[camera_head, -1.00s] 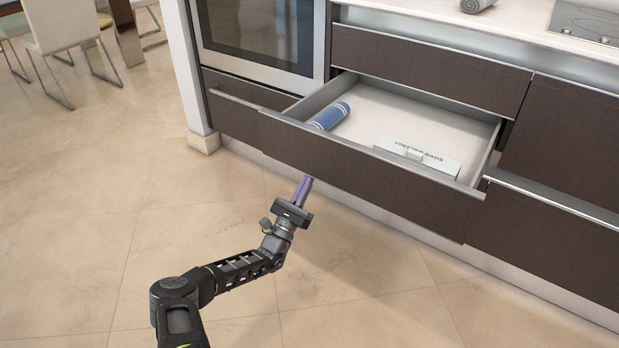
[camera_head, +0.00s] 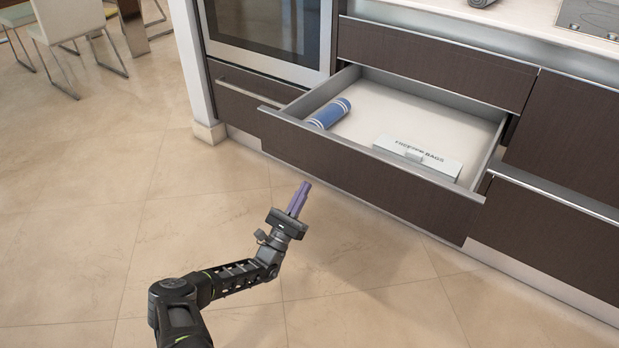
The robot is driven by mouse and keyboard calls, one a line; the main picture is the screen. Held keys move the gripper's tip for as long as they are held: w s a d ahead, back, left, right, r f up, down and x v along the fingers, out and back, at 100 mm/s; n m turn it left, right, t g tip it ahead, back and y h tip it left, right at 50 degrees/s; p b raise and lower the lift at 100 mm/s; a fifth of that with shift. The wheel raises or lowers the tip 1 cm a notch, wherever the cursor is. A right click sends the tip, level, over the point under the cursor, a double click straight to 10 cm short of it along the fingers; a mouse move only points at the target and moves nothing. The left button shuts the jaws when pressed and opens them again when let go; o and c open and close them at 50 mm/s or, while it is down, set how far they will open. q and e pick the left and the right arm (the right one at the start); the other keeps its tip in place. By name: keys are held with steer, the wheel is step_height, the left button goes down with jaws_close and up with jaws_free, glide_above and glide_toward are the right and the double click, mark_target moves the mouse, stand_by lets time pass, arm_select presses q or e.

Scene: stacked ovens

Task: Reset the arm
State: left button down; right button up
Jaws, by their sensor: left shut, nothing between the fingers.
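My left gripper (camera_head: 302,189) is in front of the open drawer, over the tiled floor. Its purple fingers are together and nothing is between them. My left arm comes in from the bottom left and is bent. The gripper is apart from the drawer front (camera_head: 370,178), lower and to the left of its middle. My right gripper is not in view.
The open drawer holds a blue roll (camera_head: 328,113) and a white freezer bags box (camera_head: 418,157). An oven (camera_head: 265,35) stands behind on the left, with a countertop (camera_head: 520,20) at the top right. Chairs (camera_head: 75,25) stand far left. The floor (camera_head: 120,220) at left is clear.

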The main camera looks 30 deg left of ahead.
arm_select(q)
steer(key=shift+v, duration=1.15)
